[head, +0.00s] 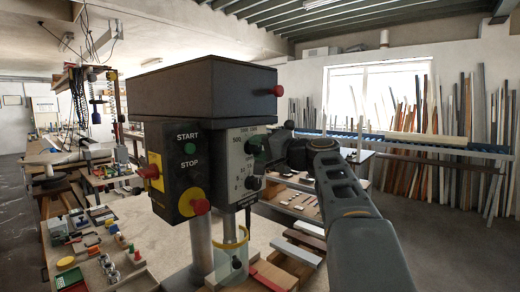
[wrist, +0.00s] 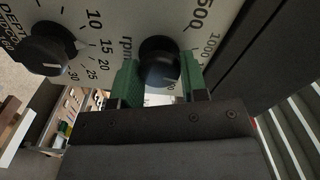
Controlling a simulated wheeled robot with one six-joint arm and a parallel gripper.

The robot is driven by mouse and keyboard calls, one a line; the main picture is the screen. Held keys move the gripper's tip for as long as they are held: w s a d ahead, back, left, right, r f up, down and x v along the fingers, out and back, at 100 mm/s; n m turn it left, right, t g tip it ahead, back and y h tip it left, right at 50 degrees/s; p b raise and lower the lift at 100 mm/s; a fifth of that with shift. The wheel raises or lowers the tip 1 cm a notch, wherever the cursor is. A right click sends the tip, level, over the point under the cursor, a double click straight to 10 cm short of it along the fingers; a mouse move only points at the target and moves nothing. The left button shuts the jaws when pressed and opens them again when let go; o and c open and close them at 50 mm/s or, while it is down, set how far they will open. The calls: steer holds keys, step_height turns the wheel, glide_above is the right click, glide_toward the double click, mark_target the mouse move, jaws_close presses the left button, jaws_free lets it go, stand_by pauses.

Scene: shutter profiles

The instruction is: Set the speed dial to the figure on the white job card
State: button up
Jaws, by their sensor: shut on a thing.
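The speed dial is a black round knob (wrist: 160,62) on the drill's white panel, with 500, 1000 and "rpm" printed around it in the wrist view. My gripper (wrist: 160,78) has a green-padded finger on either side of the dial and is shut on it. The dial's pointer is hidden or too dark to read. In the head view my gripper (head: 262,151) reaches the panel (head: 237,160) from the right and covers most of the dial. I cannot make out the white job card in either view.
A second black knob (wrist: 45,52) with a depth scale sits beside the dial. The drill's front has a green START button (head: 189,148) and a red stop knob (head: 200,206). A clear guard (head: 230,258) hangs below. Several small parts lie on the bench at left.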

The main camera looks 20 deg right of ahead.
steer(key=shift+m, duration=1.1)
steer(key=o, duration=0.9)
steer(key=shift+s+d+f, duration=0.1)
steer(key=shift+s+d, duration=0.15)
steer(key=shift+s, duration=0.15)
steer(key=b+v, duration=0.4)
steer(key=v, duration=0.9)
steer(key=shift+a, duration=0.15)
